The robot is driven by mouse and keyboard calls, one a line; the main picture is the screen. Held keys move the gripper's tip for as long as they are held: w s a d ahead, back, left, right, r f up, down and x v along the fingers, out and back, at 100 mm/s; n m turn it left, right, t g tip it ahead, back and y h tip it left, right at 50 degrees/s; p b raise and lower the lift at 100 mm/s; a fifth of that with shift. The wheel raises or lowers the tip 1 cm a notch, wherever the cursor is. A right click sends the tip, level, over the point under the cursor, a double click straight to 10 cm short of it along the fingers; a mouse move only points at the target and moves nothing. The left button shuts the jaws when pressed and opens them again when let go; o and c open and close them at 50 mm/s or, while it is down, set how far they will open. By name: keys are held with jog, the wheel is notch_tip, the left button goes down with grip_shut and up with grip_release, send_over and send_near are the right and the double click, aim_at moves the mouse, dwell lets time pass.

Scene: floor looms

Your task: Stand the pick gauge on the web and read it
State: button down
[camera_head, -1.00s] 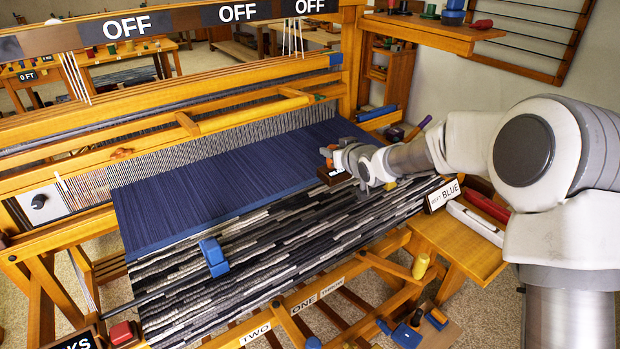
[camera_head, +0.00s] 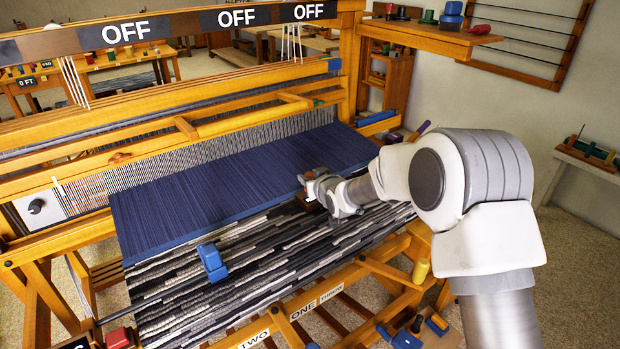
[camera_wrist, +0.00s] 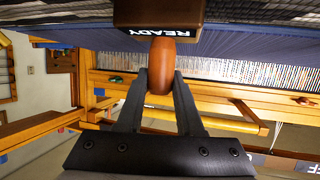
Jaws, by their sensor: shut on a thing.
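The pick gauge is a dark brown block with a rounded orange-brown knob; in the wrist view the knob (camera_wrist: 162,66) is between my fingers, and the block (camera_wrist: 158,14) shows a white "READY" label at the top. My gripper (camera_wrist: 161,78) is shut on the knob. In the head view my gripper (camera_head: 322,187) is over the web near the border of the blue and striped parts. The gauge's brown block (camera_head: 308,204) shows partly there. I cannot tell whether its base touches the web. The web is a blue field (camera_head: 210,195) and a grey, black and white striped cloth (camera_head: 250,255).
A blue clamp-like piece (camera_head: 212,262) sits on the striped cloth to the left of my gripper. The wooden loom frame (camera_head: 345,60) surrounds the web, with OFF signs (camera_head: 237,17) above. A shelf (camera_head: 430,35) juts out upper right.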

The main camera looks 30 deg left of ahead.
jog(key=shift+f, duration=0.15)
jog(key=c, duration=0.5)
grip_release()
jog(key=shift+c, duration=0.2)
jog(key=shift+r, duration=0.2)
jog(key=shift+s+d+r, duration=0.1)
jog(key=shift+d, duration=0.05)
jog(key=v, duration=1.1)
jog(key=shift+s+d, duration=0.2)
jog(key=shift+d, duration=0.05)
